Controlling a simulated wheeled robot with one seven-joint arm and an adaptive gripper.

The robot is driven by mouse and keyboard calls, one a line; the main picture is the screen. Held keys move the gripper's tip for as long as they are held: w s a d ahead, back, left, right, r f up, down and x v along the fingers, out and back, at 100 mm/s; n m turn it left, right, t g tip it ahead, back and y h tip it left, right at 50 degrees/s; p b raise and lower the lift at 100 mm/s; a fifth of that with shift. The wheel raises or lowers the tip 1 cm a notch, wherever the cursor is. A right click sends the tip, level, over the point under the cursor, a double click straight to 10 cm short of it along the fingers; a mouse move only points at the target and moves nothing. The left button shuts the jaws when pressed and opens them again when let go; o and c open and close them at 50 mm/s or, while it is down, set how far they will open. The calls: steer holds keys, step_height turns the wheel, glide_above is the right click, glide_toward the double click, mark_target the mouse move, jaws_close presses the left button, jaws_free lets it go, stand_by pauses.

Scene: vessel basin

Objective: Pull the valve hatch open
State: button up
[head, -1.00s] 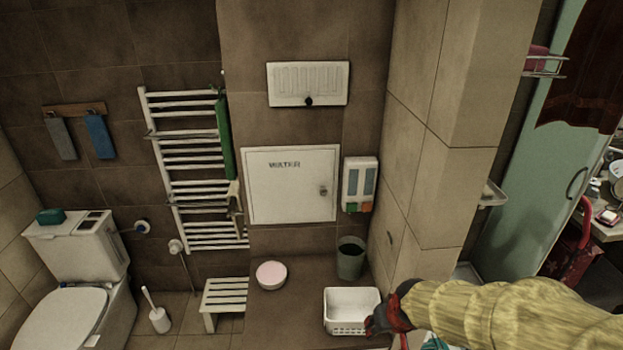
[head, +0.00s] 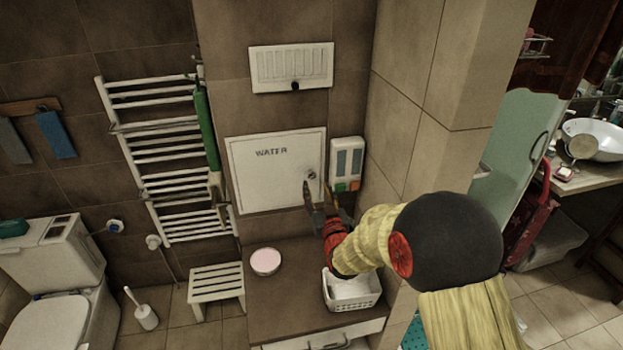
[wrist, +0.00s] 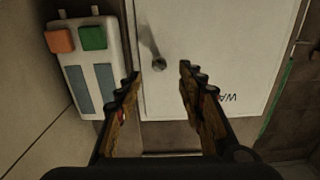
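The valve hatch (head: 270,176) is a white square door marked WATER on the tiled wall, and it looks shut. Its small round metal knob (head: 310,174) is near the right edge. In the wrist view the hatch (wrist: 222,45) appears upside down, with the knob (wrist: 158,63) ahead of the gap between my fingers. My gripper (head: 325,200) is in front of the hatch's lower right corner. In the wrist view my gripper (wrist: 159,75) is open, its two fingers apart with nothing between them. The knob looks apart from the fingers.
A white dispenser (head: 346,163) hangs just right of the hatch, also close to one finger in the wrist view (wrist: 85,65). A vent panel (head: 291,67) is above. A white basket (head: 352,290) and pink-topped bowl (head: 265,262) stand on the counter below. A towel rail (head: 165,160) is left.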

mark_target(312, 177)
steer(key=x, duration=0.6)
steer(key=shift+w+f, duration=0.1)
steer(key=shift+w, duration=0.15)
steer(key=shift+c, duration=0.7)
steer(key=c, duration=0.8)
jaws_close()
